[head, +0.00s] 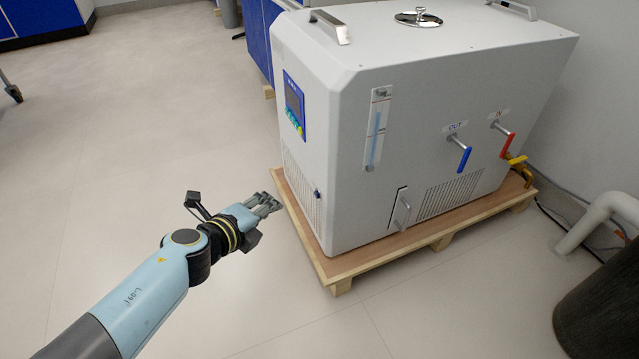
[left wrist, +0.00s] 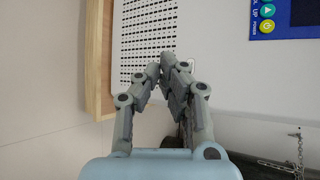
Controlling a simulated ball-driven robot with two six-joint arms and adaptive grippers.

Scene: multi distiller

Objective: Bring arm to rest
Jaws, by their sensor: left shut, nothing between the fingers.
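My left arm reaches in from the lower left in the head view, and its gripper (head: 266,204) is in front of the left corner of the white distiller (head: 350,200). In the left wrist view the fingertips of my left gripper (left wrist: 166,62) meet and hold nothing. Behind them are the distiller's vent slots (left wrist: 150,35) and part of its blue control panel (left wrist: 285,18). I cannot tell the exact gap between the fingers and the machine. My right gripper is not in view.
The distiller stands on a wooden pallet (head: 395,252). It has a blue OUT valve handle (head: 464,159) and a red IN valve handle (head: 507,145). A dark cylinder (head: 600,310) and a pale pipe (head: 590,225) are at the lower right. The floor left of the pallet is clear.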

